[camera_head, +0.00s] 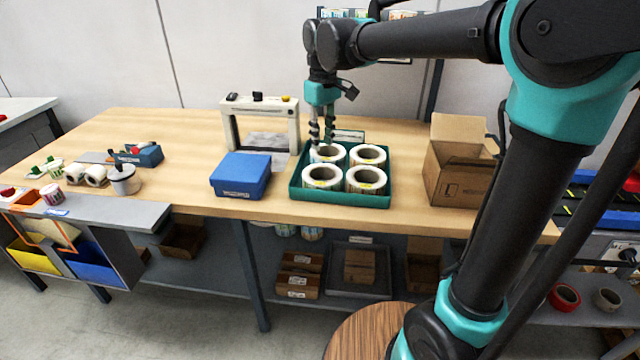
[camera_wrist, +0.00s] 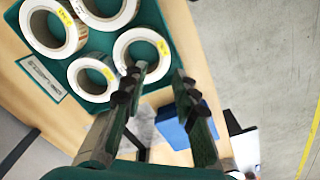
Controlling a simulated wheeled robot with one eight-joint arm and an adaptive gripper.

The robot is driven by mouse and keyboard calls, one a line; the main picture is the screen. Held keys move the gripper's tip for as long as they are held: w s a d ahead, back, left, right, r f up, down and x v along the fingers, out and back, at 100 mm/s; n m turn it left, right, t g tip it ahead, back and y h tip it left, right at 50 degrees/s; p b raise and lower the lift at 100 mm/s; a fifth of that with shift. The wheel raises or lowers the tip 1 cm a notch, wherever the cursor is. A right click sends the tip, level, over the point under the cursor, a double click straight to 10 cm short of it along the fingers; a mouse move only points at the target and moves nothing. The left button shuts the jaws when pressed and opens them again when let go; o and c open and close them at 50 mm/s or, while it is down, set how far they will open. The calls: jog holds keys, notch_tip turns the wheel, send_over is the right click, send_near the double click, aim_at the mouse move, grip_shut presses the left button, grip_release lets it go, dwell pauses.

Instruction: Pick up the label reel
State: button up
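Several white label reels with yellow stickers sit in a green tray (camera_head: 345,198) on the bench. The back-left reel (camera_head: 335,157), back-right reel (camera_head: 367,161), front-left reel (camera_head: 322,184) and front-right reel (camera_head: 366,187) lie flat with their holes up. My gripper (camera_head: 321,144) is above the tray's back-left part, just over the back-left reel and overlapping it from the head. In the wrist view my gripper (camera_wrist: 160,76) is open, with nothing between its fingers. One fingertip overlaps the edge of a reel (camera_wrist: 119,50); contact cannot be told.
A blue box (camera_head: 240,175) stands left of the tray, with a white frame-like machine (camera_head: 230,125) behind it. An open cardboard box (camera_head: 455,183) stands to the right.

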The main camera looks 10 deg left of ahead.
jog(key=a, duration=0.2)
send_near(314, 183)
notch_tip(314, 183, down, 6)
jog(key=shift+w+d+f, duration=0.1)
jog(key=shift+w+f, duration=0.05)
jog(key=shift+f, duration=2.7)
jog(key=o, duration=0.5)
jog(key=c, duration=1)
